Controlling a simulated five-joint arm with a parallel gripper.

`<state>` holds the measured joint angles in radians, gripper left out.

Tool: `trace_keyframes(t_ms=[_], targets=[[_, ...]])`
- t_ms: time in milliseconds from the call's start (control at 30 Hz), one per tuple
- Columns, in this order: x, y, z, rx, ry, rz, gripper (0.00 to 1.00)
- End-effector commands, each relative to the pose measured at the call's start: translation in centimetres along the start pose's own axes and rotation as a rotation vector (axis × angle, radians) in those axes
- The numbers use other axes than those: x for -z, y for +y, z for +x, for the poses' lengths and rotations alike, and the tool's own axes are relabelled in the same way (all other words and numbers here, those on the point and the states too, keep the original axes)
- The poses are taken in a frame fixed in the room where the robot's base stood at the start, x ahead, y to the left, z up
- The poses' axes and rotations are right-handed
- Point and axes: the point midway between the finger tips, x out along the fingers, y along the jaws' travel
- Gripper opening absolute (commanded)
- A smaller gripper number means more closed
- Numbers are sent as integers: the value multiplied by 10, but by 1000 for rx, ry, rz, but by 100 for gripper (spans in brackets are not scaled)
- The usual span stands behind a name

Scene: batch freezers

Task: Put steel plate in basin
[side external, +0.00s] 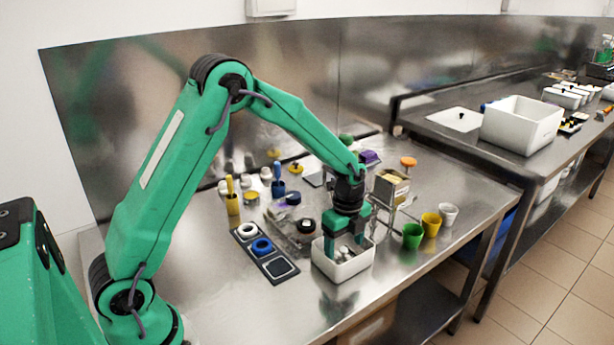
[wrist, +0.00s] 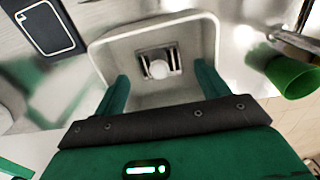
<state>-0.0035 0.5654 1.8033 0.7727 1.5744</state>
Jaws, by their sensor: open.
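The white basin (side external: 345,270) stands near the front edge of the steel table, and it also shows in the wrist view (wrist: 103,52). A small square shiny metal piece, which looks like the steel plate (wrist: 145,66), lies inside the basin in the wrist view, with a pale round spot at its middle. My gripper (side external: 345,241) points down over the basin, its fingertips at about rim height. In the wrist view its two green fingers (wrist: 162,78) are spread apart with the metal piece visible between them, not gripped. In the side view the plate is hidden.
A dark tray (side external: 265,251) with round pieces lies left of the basin. Green (side external: 412,236), yellow (side external: 431,224) and white cups (side external: 448,214) stand to its right. A wire rack with a box (side external: 390,188) is close behind. Bare tabletop lies in front.

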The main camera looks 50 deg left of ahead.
Motion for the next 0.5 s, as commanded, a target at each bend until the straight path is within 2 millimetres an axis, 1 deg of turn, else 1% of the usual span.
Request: trace_keyframes(t_ms=[33, 300, 500], targets=[[0, -1, -9, 5, 0, 0, 74], [0, -1, -54, 4, 0, 0, 74], [0, -1, -80, 2, 0, 0, 74]])
